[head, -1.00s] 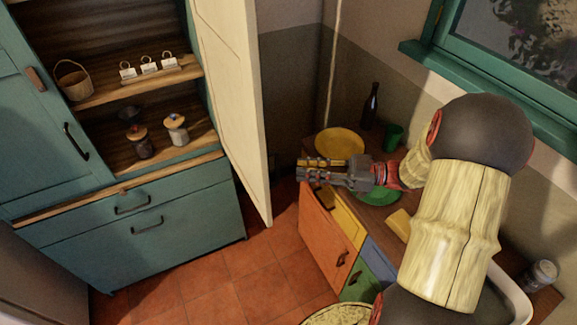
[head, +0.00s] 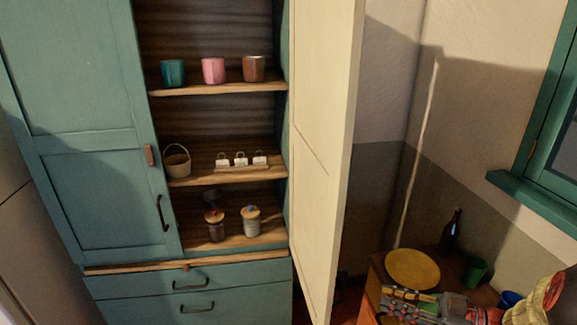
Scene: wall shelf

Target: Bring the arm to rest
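My gripper (head: 408,304) is at the lower right of the head view, low over the small cabinet by the wall. Its fingers point left, just in front of a yellow plate (head: 412,269). The fingers are small and partly cut off by the frame's lower edge, so whether they are open or shut is unclear. I see no object clearly held.
A teal cupboard (head: 85,180) stands left, its cream door (head: 325,150) swung open. Its shelves hold cups (head: 213,71), a basket (head: 176,160) and jars (head: 250,220). A dark bottle (head: 451,231) and a green cup (head: 475,271) stand beside the plate, near the gripper.

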